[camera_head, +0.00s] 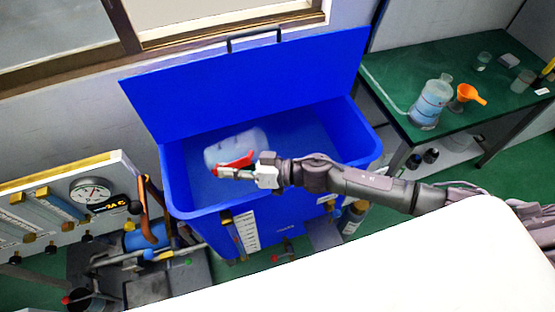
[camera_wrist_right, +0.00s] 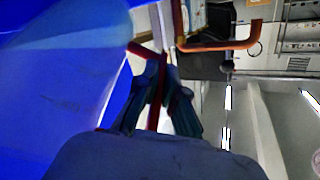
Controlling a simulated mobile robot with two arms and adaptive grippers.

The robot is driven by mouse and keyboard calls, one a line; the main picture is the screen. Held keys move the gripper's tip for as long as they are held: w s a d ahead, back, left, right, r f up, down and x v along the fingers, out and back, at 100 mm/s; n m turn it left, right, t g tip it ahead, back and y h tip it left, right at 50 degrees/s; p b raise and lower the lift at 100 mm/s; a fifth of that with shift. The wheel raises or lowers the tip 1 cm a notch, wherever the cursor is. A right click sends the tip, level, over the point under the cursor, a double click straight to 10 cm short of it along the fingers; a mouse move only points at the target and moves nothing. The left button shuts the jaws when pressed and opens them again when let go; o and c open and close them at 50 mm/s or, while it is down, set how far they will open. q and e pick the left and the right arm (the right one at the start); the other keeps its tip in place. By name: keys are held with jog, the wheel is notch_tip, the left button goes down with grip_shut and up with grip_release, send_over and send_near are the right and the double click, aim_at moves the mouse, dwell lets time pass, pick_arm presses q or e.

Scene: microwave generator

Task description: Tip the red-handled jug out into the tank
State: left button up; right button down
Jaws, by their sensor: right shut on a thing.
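The jug (camera_head: 228,150) is pale and translucent with a red handle (camera_head: 238,162). In the head view it lies tilted on its side over the open blue tank (camera_head: 200,195), its body pointing up and to the left. My right gripper (camera_head: 240,172) is shut on the red handle above the tank's opening. In the right wrist view the fingers (camera_wrist_right: 157,95) close around the red handle bar, and the pale jug body (camera_wrist_right: 65,75) fills the left side. Whether liquid is leaving the jug cannot be made out. My left gripper is not in view.
The tank's blue lid (camera_head: 250,85) stands open at the back. A gauge panel (camera_head: 60,205) with pipes stands left of the tank.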

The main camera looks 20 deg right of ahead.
jog(key=shift+s+a+r, duration=0.1)
jog(key=shift+r, duration=0.05)
jog(key=shift+w+d+r+y+b, duration=0.1)
jog(key=shift+w+d+y+b, duration=0.15)
jog(key=shift+b, duration=0.35)
jog(key=shift+s+r+y+b, duration=0.25)
jog(key=shift+s+b, duration=0.05)
jog(key=shift+w+a, duration=0.1)
jog(key=shift+w+d+r+y+b, duration=0.1)
jog(key=shift+d+r+y+b, duration=0.1)
jog(key=shift+y+b, duration=0.15)
jog(key=shift+s+d+r+b, duration=0.15)
jog(key=shift+s+b, duration=0.1)
jog(key=shift+b, duration=0.15)
jog(key=shift+w+d+t+y, duration=0.1)
jog(key=shift+d+t+y, duration=0.05)
jog(key=shift+t+y, duration=0.15)
jog(key=shift+d+r+b, duration=0.2)
jog(key=shift+d+b, duration=0.05)
jog(key=shift+b, duration=0.1)
jog(key=shift+s+r+b, duration=0.15)
jog(key=shift+s+b, duration=0.05)
jog(key=shift+b, duration=0.1)
